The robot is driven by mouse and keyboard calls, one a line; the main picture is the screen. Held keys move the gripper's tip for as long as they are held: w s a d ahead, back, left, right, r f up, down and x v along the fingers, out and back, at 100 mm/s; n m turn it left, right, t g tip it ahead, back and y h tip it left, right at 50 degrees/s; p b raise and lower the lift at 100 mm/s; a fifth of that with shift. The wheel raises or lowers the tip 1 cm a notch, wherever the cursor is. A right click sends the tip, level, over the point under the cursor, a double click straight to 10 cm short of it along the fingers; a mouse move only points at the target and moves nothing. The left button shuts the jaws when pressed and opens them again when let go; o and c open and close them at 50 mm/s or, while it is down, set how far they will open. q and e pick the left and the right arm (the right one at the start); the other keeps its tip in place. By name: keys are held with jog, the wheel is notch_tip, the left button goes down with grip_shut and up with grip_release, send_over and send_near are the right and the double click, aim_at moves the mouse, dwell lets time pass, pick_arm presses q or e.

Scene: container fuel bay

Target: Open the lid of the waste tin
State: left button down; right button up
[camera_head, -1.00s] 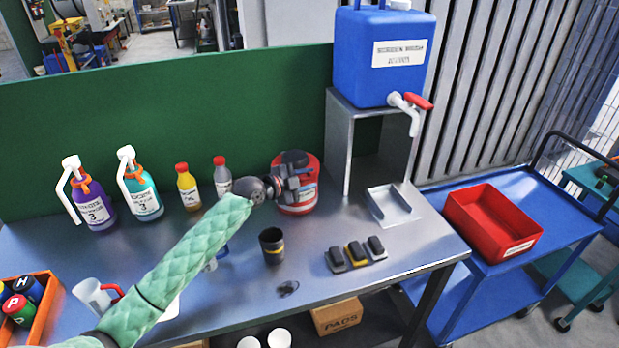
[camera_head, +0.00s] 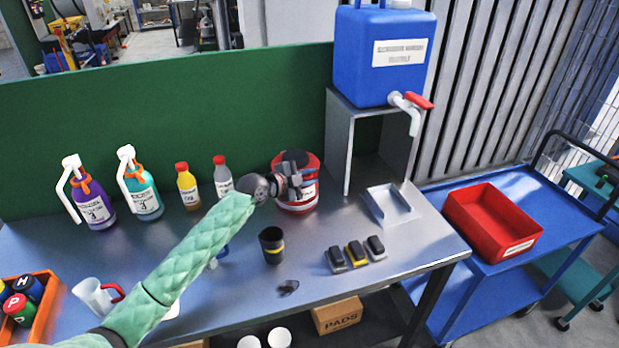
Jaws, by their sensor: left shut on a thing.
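The waste tin (camera_head: 299,204) is a red cylinder with a white label at the back of the steel bench. Its dark and red lid (camera_head: 296,157) sits at the top, and I cannot tell whether it is raised. My left gripper (camera_head: 290,181) is at the front left of the tin, near its upper rim. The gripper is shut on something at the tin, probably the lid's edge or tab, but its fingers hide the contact. My right gripper is not in view.
Pump bottles (camera_head: 142,190) and smaller bottles (camera_head: 188,187) stand at the back left. A dark cup (camera_head: 271,246) and several grey and yellow blocks (camera_head: 356,254) stand in front of the tin. A steel stand (camera_head: 340,143) holding a blue water container (camera_head: 385,55) is right of it.

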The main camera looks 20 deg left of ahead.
aim_at(303, 166)
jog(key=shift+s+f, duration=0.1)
